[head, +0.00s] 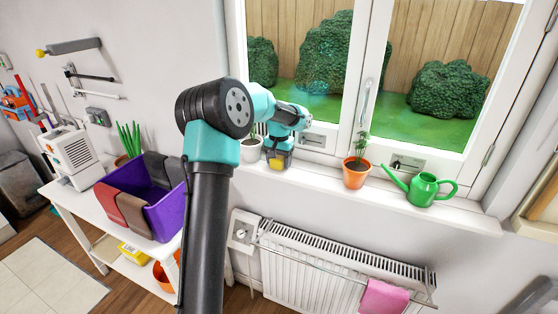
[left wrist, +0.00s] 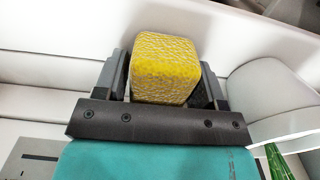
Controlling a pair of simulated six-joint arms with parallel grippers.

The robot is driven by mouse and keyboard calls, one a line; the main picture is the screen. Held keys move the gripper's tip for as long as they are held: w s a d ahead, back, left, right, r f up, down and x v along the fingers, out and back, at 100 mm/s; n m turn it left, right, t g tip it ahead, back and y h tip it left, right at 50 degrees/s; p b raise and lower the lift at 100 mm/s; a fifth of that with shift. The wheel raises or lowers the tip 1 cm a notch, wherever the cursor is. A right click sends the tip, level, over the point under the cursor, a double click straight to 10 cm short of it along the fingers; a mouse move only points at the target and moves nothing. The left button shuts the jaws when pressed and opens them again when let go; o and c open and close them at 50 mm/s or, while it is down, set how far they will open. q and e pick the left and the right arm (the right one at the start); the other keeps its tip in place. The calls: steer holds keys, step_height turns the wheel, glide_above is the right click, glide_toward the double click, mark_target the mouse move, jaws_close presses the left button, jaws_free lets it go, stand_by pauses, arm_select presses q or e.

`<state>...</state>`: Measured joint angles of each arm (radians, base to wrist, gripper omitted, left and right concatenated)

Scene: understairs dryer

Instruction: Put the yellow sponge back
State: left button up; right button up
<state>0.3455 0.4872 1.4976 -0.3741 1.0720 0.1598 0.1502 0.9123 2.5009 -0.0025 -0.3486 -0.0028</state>
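The yellow sponge (head: 277,162) is at the window sill, low between the fingers of my left gripper (head: 280,152). In the left wrist view the sponge (left wrist: 166,68) is a textured yellow block, with a dark finger (left wrist: 112,78) close against each side. My left gripper is shut on it and points down toward the white sill. Whether the sponge touches the sill cannot be told. My right gripper is in neither view.
A white pot (head: 250,150) stands just left of the gripper. An orange plant pot (head: 356,176) and a green watering can (head: 424,189) stand to the right on the sill (head: 320,182). A radiator (head: 330,270) with a pink cloth (head: 384,297) is below. A purple bin (head: 158,205) stands at left.

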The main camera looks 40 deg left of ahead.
arm_select(q)
steer(key=shift+o, duration=1.1)
step_height(320, 180, up, 12)
steer(key=shift+r, duration=0.15)
